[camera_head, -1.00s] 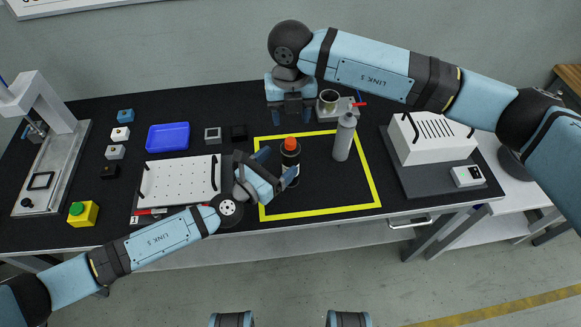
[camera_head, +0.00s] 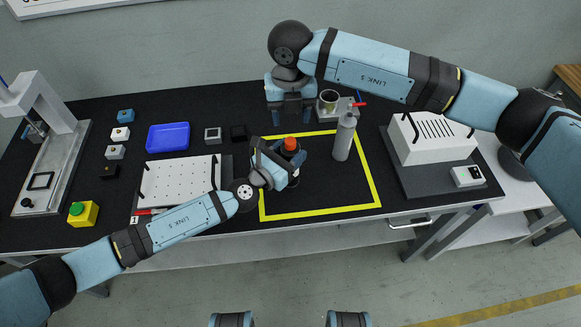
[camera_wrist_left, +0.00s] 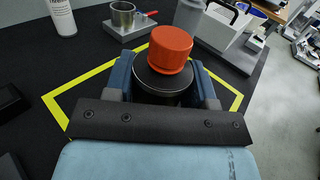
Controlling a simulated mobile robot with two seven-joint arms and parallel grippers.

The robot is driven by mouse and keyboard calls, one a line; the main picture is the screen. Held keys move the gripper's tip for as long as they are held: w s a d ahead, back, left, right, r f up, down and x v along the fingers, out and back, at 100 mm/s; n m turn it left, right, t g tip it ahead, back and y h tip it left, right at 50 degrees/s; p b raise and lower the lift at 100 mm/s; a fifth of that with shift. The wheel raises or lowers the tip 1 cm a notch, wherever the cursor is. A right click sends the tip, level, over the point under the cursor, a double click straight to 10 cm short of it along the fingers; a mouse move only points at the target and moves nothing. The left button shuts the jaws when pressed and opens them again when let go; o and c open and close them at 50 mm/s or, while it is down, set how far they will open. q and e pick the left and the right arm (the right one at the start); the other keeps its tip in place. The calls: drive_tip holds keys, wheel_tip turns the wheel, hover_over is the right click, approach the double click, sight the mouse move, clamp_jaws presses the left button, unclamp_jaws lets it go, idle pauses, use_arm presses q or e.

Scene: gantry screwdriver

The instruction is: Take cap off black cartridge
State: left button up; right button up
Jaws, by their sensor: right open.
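The black cartridge (camera_wrist_left: 165,83) stands upright inside the yellow outline, with its orange-red cap (camera_head: 291,144) on top. The cap also shows in the left wrist view (camera_wrist_left: 171,50). My left gripper (camera_head: 287,150) has one finger on each side of the cartridge, just below the cap. In the left wrist view the fingers (camera_wrist_left: 164,80) lie close along the cartridge's sides; whether both touch it is unclear. The cartridge's lower part is mostly hidden by the gripper. My right gripper (camera_head: 291,114) is open and empty, pointing down behind the cartridge.
A grey bottle (camera_head: 344,138) stands close right of the cartridge. A metal cup (camera_head: 328,100) on a stand is behind it. A white slotted box (camera_head: 432,137) stands farther right. A perforated white plate (camera_head: 179,181) and a blue tray (camera_head: 167,137) lie left. The front of the yellow-outlined area is clear.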

sight(291, 140)
use_arm(q)
clamp_jaws()
use_arm(e)
drive_tip(key=m, duration=0.8)
drive_tip(key=shift+f+m, duration=0.1)
drive_tip(key=shift+m, duration=0.3)
drive_tip(key=shift+f, duration=3.9)
drive_tip(key=c, duration=1)
